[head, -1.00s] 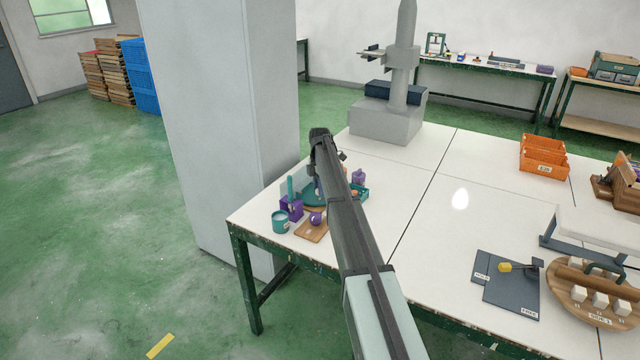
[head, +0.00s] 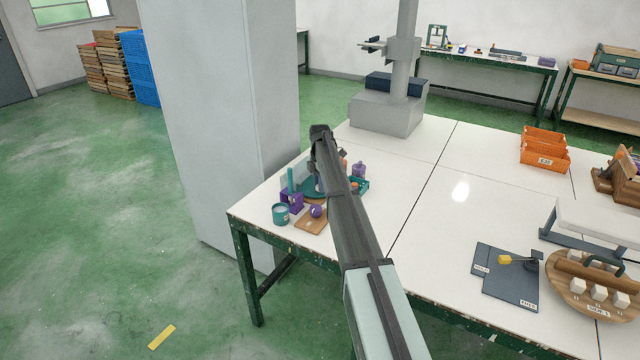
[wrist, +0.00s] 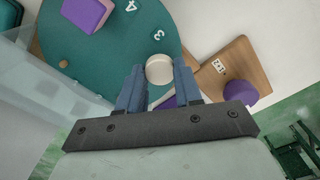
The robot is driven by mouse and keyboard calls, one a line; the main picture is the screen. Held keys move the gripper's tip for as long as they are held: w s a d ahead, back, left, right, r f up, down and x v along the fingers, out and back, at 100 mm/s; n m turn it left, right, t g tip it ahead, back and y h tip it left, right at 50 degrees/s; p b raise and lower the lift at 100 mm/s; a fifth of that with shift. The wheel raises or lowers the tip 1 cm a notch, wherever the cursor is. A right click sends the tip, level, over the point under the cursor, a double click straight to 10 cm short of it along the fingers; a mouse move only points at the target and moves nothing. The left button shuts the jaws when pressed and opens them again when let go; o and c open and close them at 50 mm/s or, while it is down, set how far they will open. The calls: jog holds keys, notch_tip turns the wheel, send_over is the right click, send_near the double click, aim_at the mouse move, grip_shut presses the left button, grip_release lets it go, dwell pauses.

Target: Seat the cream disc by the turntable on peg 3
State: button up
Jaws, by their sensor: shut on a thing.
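In the wrist view the cream disc (wrist: 159,70) is between the fingertips of my gripper (wrist: 158,76), which is shut on it. The disc lies over the edge of the teal turntable (wrist: 105,65), beside the white numeral 3. A numeral 4 and a purple block (wrist: 88,12) are further round the turntable. A small tan peg (wrist: 63,64) shows at the turntable's left. Peg 3 is not visible; I cannot tell whether the disc is around it or above it. In the head view the turntable (head: 310,190) is partly hidden behind my arm.
A wooden board (wrist: 236,62) with a purple ball (wrist: 240,92) lies close to the right of my gripper. In the head view a teal cup (head: 281,215) and a purple box (head: 291,200) stand near the table's left corner. A grey pillar (head: 225,130) rises beside the table.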

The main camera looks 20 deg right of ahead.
jog(key=shift+f, duration=0.5)
dwell(0.8)
jog(key=o, duration=1.6)
jog(key=shift+r, duration=3)
jog(key=shift+r, duration=0.1)
